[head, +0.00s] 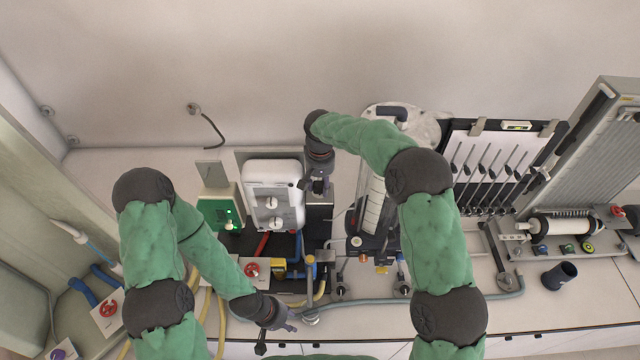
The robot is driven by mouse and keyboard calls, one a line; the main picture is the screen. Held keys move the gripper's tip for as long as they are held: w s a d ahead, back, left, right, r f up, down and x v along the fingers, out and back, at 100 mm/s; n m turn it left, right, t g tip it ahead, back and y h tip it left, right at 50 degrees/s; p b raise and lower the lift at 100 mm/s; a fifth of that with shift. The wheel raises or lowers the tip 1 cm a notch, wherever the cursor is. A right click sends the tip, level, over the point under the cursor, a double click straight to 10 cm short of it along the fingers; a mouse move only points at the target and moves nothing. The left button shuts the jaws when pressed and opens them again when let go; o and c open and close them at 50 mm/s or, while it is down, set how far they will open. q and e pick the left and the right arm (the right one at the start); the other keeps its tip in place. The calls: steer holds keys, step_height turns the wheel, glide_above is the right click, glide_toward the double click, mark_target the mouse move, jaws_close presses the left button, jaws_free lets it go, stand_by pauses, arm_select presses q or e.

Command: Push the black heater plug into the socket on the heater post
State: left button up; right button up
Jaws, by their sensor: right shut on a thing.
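My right gripper (318,188) reaches down from above at the right side of the white box unit (273,190). It is shut on a small dark thing, probably the black heater plug, mostly hidden by the fingers. I cannot clearly pick out the heater post or its socket; a dark panel (318,224) stands just below the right gripper. My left gripper (289,320) is low at the bench's front edge, away from the white unit. Its fingers are too small to tell whether they are open or shut.
A green box (219,212) stands left of the white unit. Blue and yellow fittings (289,270) and a red valve wheel (252,270) sit below it. A graduated column (374,207) stands close to the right forearm. A manometer board (490,165) is farther right.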

steer(key=shift+f+b, duration=0.3)
steer(key=shift+f, duration=0.15)
steer(key=o, duration=1.2)
steer(key=shift+c, duration=0.2)
steer(key=shift+w+r, duration=0.15)
steer(key=shift+r, duration=0.4)
step_height(320, 180, up, 11)
steer(key=shift+d+f, duration=0.1)
steer(key=shift+f, duration=0.05)
